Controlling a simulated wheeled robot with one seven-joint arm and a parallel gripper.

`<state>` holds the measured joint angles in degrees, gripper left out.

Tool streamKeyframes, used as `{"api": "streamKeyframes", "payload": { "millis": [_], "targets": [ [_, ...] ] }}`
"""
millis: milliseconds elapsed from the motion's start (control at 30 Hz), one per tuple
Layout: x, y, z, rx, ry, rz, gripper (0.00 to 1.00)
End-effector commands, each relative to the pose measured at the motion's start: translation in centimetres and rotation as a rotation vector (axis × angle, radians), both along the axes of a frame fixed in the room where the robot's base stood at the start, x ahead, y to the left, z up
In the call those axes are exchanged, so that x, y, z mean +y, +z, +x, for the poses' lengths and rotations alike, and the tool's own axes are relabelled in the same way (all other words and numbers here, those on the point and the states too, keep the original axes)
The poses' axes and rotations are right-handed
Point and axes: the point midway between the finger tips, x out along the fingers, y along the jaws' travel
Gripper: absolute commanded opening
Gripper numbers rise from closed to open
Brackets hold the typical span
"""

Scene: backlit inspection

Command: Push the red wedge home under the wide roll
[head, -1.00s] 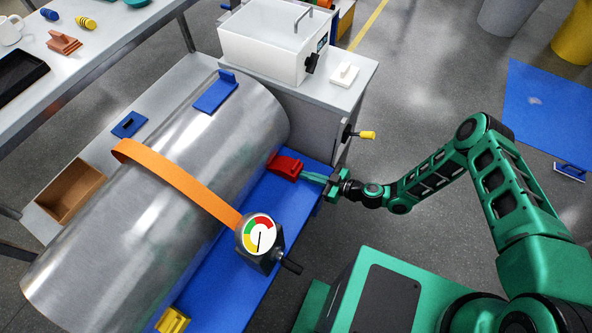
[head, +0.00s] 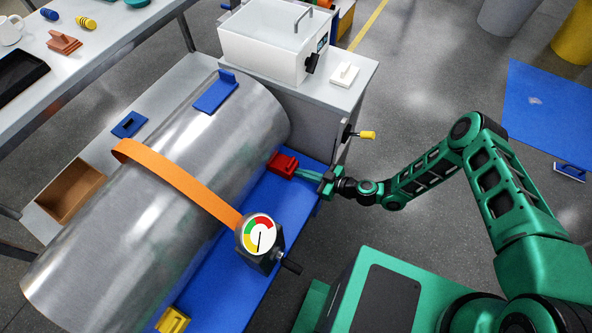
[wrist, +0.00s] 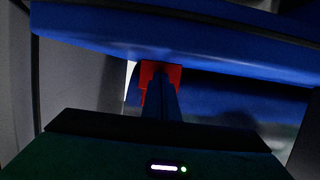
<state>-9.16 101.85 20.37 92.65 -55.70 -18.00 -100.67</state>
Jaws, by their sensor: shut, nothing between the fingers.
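The red wedge (head: 283,164) lies on the blue bed (head: 235,240) against the right side of the wide metal roll (head: 165,195), near the roll's far end. My gripper (head: 303,173) is shut and empty, its fingertips at the wedge's outer end. In the wrist view the shut fingers (wrist: 160,98) point at the red wedge (wrist: 158,71) and cover its middle. I cannot tell whether they touch it. The contact between wedge and roll is hidden.
An orange strap (head: 175,180) crosses the roll to a dial gauge (head: 259,236). A yellow wedge (head: 173,321) sits at the near end. A cabinet with a yellow-knobbed handle (head: 367,135) stands behind; the floor at right is mostly clear.

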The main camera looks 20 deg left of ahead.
Motion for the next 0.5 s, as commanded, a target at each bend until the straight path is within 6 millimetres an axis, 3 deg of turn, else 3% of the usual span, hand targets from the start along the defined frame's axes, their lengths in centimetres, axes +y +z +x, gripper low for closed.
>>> {"api": "streamKeyframes", "payload": {
  "millis": [500],
  "targets": [
    [1.1,0.0,0.1,-0.001,0.0,0.0,0.0]
  ]
}}
